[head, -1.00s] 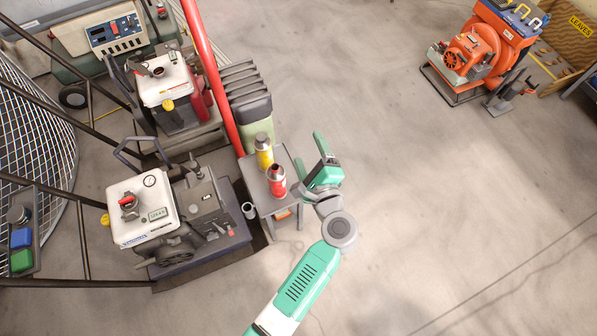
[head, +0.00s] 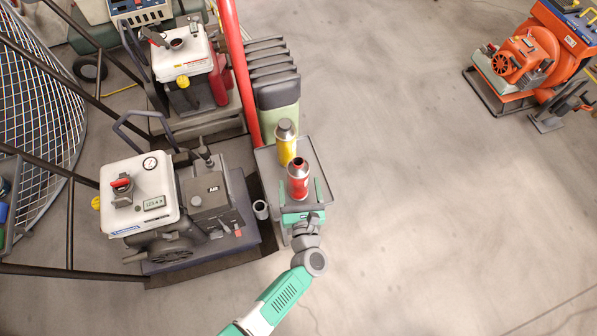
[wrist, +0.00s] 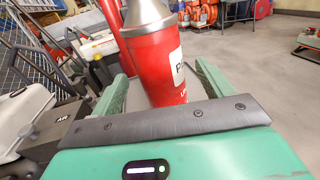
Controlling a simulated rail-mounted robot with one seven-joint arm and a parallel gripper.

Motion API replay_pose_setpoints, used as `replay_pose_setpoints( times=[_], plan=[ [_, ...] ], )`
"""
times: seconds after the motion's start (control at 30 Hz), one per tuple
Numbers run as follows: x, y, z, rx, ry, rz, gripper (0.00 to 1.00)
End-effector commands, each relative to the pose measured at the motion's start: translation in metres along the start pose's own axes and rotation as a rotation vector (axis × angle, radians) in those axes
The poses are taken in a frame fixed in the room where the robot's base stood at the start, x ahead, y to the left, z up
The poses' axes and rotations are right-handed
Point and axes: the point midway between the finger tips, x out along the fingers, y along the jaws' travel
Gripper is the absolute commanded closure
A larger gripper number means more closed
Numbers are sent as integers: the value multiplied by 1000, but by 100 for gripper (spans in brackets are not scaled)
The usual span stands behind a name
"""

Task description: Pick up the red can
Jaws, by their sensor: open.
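The red can (head: 298,181) stands upright on a small grey stand, with a grey shoulder and dark top. My gripper (head: 300,212) is at the near side of the can, low against it in the head view. In the wrist view the red can (wrist: 155,65) rises between my two green fingers (wrist: 164,88), one on each side. The jaws are open; whether a finger touches the can is not clear. The can's base is hidden behind my gripper's palm edge.
A yellow can (head: 285,143) stands just behind the red one on the grey stand (head: 320,178). A red pole (head: 240,80) and a green bin (head: 278,110) are behind it. Engine units (head: 140,195) crowd the left. The floor to the right is clear up to an orange machine (head: 530,60).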

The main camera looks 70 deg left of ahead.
Motion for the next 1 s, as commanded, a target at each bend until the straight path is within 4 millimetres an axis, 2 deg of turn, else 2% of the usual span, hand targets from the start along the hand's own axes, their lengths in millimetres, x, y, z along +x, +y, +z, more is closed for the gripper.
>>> replay_pose_setpoints(
  times=[0.1, 0.2, 0.43, 0.47, 0.7, 1.0],
  plan=[
    [22, 1, -3, -2, -3, 4, 21],
    [33, 1, -2, -2, -1, 3, 21],
    [35, 0, 0, -1, 0, 1, 21],
    [35, 0, 0, -1, 0, 1, 25],
    [34, 0, 0, -1, 0, 1, 72],
    [34, 0, 2, -2, -1, 1, 73]
  ],
)
